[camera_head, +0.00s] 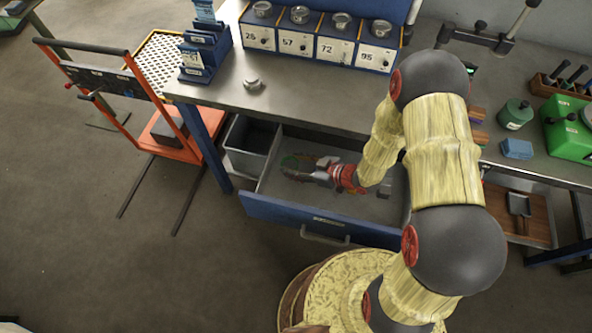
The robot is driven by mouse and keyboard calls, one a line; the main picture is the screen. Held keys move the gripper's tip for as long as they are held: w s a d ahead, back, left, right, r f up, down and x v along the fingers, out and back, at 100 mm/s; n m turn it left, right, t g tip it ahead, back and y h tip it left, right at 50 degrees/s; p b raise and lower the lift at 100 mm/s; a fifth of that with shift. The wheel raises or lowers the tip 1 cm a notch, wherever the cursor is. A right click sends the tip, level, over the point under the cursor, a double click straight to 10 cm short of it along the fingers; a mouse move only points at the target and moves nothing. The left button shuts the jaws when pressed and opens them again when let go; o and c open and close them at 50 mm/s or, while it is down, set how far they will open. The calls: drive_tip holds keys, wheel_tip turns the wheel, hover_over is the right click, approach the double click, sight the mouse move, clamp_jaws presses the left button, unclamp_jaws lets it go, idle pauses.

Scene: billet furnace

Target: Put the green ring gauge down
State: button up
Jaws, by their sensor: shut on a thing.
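My gripper (297,168) points left, low over the inside of an open drawer (285,213) with a blue front, under the workbench. The green ring gauge (290,161) shows as a small dark green shape at the fingertips, and my gripper is shut on it. The fingers and the dark drawer interior hide part of the ring. I cannot tell whether the ring touches the drawer floor.
The metal workbench top (300,105) overhangs the drawer's back. A grey bin (250,140) stands left of the drawer, beside an orange cart (170,140). Numbered boxes (320,42) line the bench's back. A small metal piece (253,84) lies on the bench.

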drive_tip(key=shift+f+b, duration=0.45)
drive_tip(key=shift+f, duration=1)
drive_tip(key=shift+f+b, duration=0.3)
drive_tip(key=shift+f, duration=0.15)
drive_tip(key=shift+f, duration=0.2)
drive_tip(key=o, duration=1.3)
drive_tip(key=shift+o, duration=0.2)
drive_tip(key=shift+r, duration=0.1)
